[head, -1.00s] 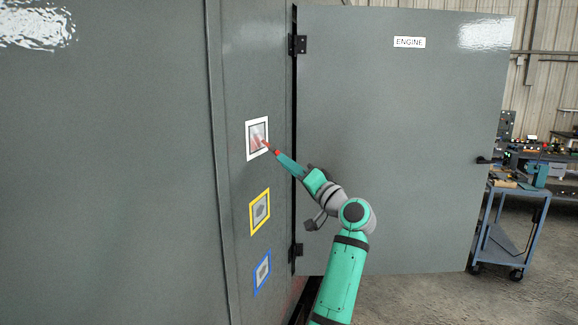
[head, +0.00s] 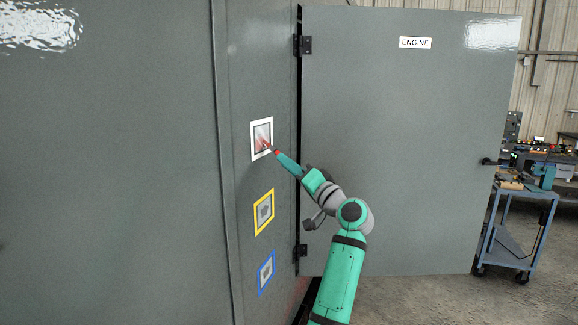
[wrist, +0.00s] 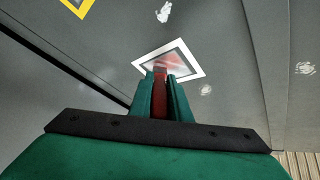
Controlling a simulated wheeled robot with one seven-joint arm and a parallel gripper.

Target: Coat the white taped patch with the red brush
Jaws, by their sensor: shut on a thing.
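The white taped patch (head: 261,151) is the top one of three framed patches on the grey enclosure panel. Red streaks cover part of its grey inside. It also shows in the wrist view (wrist: 143,65). My gripper (head: 281,157) is shut on the red brush (head: 270,147), whose tip reaches the patch. In the wrist view the brush (wrist: 160,98) sits between the two green fingers (wrist: 160,95), its tip over the patch's lower part. I cannot tell whether the bristles press on the surface.
A yellow taped patch (head: 264,212) and a blue taped patch (head: 266,273) lie below on the same panel. An open door (head: 400,150) labelled ENGINE stands to the right of the arm. A blue cart (head: 515,225) stands at far right.

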